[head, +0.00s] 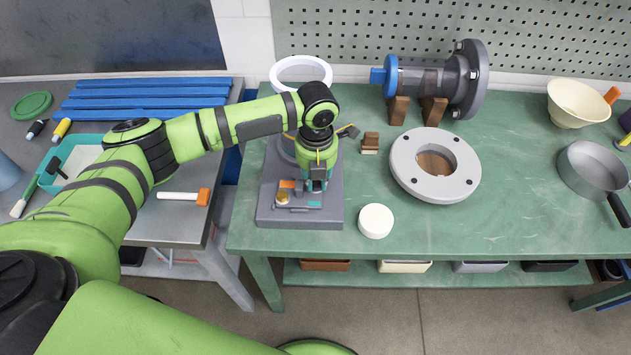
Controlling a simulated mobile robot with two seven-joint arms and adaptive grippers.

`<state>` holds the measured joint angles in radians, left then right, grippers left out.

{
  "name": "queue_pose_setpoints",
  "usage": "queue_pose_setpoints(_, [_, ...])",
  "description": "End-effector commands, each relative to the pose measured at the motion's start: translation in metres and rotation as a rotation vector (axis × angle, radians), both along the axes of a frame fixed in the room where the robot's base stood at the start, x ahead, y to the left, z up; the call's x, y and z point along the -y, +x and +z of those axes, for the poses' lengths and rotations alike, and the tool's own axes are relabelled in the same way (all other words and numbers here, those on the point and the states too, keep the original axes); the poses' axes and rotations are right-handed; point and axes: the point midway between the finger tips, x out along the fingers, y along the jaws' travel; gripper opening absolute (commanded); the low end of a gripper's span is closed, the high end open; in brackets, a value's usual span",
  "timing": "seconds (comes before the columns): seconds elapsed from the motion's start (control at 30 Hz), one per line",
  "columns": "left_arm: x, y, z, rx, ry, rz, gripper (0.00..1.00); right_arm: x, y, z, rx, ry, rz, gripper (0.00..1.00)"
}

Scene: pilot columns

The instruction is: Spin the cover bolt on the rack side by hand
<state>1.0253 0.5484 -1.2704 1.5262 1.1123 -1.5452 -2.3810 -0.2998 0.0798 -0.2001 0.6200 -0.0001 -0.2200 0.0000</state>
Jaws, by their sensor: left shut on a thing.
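A grey base fixture (265,212) stands at the left end of the green bench, with a tall round column behind my arm topped by a white ring (300,70). A small brass knob or bolt (282,197) and an orange piece (288,183) sit on its front part. My left gripper (317,186) points down over the fixture, right of the brass piece and apart from it. Its fingers are shut on a small part, apparently a cover bolt, which they mostly hide. My right gripper is not in view.
A white round cap (376,220) and a grey flange ring (405,175) lie to the right. A flanged pipe (430,85) rests on wooden blocks behind. A pan (590,168) and a cream bowl (577,103) stand far right. The bench's front middle is clear.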

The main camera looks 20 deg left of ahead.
Motion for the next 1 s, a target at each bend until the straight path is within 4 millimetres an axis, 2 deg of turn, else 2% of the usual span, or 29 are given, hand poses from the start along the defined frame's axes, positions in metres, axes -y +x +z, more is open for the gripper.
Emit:
queue_pose_setpoints(0.27, [-0.0001,-0.0012,-0.0013,-0.004,0.001,-0.013,0.0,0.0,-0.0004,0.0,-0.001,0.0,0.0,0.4])
queue_pose_setpoints(0.6, [-0.0002,-0.0011,-0.0012,-0.004,0.001,-0.385,0.0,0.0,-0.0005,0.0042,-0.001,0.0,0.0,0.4])
queue_pose_setpoints(0.87, [-0.0002,-0.0012,-0.0016,-0.004,0.001,-0.424,0.0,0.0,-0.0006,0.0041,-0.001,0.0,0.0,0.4])
queue_pose_setpoints(0.9, [-0.0002,-0.0012,-0.0016,-0.004,0.001,-0.424,0.27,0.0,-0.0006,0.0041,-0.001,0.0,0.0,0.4])
queue_pose_setpoints(0.97, [-0.0002,-0.0012,-0.0016,-0.004,0.001,-0.423,0.5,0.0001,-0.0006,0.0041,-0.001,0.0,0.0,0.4])
queue_pose_setpoints(1.0, [-0.0005,-0.0012,-0.0015,-0.005,0.002,-0.423,0.51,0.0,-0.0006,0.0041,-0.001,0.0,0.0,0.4])
